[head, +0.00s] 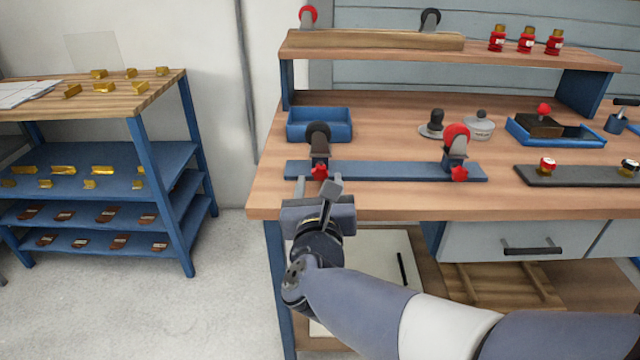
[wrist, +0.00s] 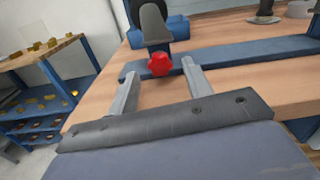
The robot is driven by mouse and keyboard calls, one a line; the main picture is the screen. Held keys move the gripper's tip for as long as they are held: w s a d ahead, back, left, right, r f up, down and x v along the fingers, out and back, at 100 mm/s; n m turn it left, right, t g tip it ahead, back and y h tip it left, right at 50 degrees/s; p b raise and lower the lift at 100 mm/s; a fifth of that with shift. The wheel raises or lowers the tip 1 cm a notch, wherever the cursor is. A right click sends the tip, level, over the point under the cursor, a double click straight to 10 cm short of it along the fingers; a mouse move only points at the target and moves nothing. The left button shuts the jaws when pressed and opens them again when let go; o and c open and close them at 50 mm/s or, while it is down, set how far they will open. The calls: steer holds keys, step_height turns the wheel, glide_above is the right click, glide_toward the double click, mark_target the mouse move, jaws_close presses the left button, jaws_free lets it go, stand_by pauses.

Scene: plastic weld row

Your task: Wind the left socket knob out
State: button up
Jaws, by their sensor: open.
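The left socket knob (head: 319,172) is a red star-shaped knob at the front of the left socket on a blue rail (head: 400,172). In the wrist view the knob (wrist: 160,65) shows in the gap between my fingertips. My gripper (head: 315,184) is open at the bench's front edge, just in front of the knob. Its two grey fingers (wrist: 159,70) stand to either side of the knob in the picture, with space on both sides and no visible contact. A second red knob (head: 459,174) is at the right socket, below a red round wheel (head: 457,133).
A blue tray (head: 319,137) stands behind the left socket. A grey bar with knobs (head: 580,178) lies at the right. A raised shelf (head: 545,55) holds red bottles (head: 526,42). A blue-framed rack (head: 160,125) stands left, across a floor gap.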

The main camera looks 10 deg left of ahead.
steer(key=shift+w+a, duration=0.15)
steer(key=shift+w, duration=0.5)
steer(key=c, duration=1)
steer(key=shift+n+b, duration=0.55)
steer(key=shift+n, duration=1.75)
steer(key=o, duration=1)
